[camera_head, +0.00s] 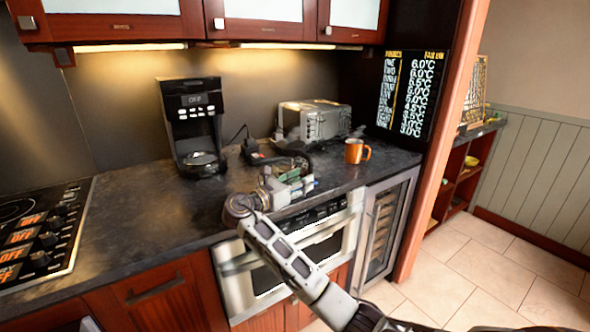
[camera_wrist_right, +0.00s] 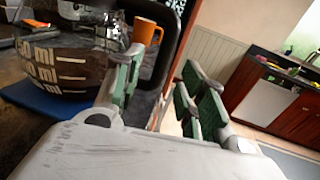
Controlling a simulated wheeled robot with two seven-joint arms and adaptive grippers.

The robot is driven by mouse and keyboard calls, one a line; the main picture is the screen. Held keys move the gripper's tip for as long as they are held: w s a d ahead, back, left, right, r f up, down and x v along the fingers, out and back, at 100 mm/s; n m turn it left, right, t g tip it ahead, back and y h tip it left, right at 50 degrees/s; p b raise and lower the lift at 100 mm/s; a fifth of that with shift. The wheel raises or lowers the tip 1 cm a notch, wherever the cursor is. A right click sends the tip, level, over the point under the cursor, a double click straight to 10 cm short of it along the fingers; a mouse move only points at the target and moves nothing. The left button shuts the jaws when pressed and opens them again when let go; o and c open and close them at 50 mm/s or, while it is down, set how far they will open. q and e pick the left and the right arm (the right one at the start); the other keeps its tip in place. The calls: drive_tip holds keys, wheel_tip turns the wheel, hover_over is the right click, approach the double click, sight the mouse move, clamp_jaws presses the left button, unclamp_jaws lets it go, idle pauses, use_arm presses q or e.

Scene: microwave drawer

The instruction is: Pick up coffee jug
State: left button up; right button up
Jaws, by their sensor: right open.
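The coffee jug (camera_wrist_right: 58,68) shows at the left of the right wrist view, a glass body with dark coffee inside and white ml marks. Its black handle (camera_wrist_right: 172,45) curves out to the right. My right gripper (camera_wrist_right: 160,95) is open, with its green-padded fingers on either side of the lower handle. I cannot tell whether either finger touches it. In the head view my right gripper (camera_head: 293,178) is over the counter's front part and hides most of the jug. My left gripper is not in view.
A black coffee maker (camera_head: 194,110) stands on the dark counter (camera_head: 140,205), left of the jug. A silver toaster (camera_head: 315,122) is behind, and an orange mug (camera_head: 356,151) to the right. A cooktop (camera_head: 40,235) is at far left. A blue mat (camera_wrist_right: 45,100) lies under the jug.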

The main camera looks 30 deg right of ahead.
drive_tip(key=shift+d, duration=0.4)
drive_tip(key=x, duration=0.2)
drive_tip(key=shift+d+r+b, duration=0.25)
drive_tip(key=shift+d+b, duration=0.1)
drive_tip(key=shift+w+d, duration=0.25)
drive_tip(key=shift+d, duration=0.25)
drive_tip(key=c, duration=0.8)
clamp_jaws()
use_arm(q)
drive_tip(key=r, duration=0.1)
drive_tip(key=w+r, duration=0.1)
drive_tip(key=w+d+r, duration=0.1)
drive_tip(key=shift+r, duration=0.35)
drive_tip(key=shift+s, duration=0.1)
use_arm(e)
drive_tip(key=shift+r, duration=0.15)
